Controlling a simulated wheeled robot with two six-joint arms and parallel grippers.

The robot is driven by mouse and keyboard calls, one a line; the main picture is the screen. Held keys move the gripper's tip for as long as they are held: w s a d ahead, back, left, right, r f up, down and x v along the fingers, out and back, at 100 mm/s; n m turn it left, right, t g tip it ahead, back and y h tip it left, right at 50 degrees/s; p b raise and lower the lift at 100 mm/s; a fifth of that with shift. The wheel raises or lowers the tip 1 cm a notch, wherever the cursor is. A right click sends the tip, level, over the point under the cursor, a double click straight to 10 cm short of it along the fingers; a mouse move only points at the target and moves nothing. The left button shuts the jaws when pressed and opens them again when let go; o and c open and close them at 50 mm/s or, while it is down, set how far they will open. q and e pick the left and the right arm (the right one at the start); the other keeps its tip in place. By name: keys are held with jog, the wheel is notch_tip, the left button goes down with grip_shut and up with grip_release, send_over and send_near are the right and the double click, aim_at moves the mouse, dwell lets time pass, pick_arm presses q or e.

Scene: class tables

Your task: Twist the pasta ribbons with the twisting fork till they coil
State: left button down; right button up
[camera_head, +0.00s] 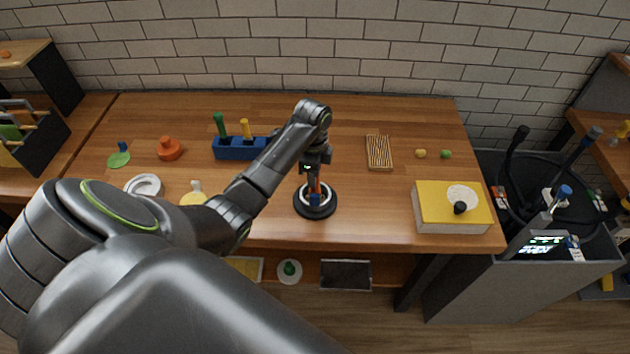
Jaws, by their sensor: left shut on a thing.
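My left arm reaches in from the left across the table. Its gripper (314,180) points down over a round black dish (300,208) with a pale ring inside. The gripper is shut on a small upright tool with orange and blue parts, which I take to be the twisting fork (315,197). Its lower end is inside the dish's outline; I cannot tell whether it touches the bottom. No pasta ribbons can be made out in the dish at this size. My right gripper is not in view.
A blue block (232,149) with green and yellow pegs stands behind my arm. An orange knobbed piece (169,149) and a white round dish (143,186) are at left. A striped tray (379,152) and a yellow box (433,200) stand at right. Table between dish and box is clear.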

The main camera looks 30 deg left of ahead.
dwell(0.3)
pick_arm(q)
jog(key=shift+w+m, duration=0.1)
jog(key=shift+m, duration=1.6)
jog(key=shift+f, duration=0.1)
jog(key=shift+m, duration=1.7)
jog(key=shift+r, duration=0.25)
jog(key=shift+r, duration=0.45)
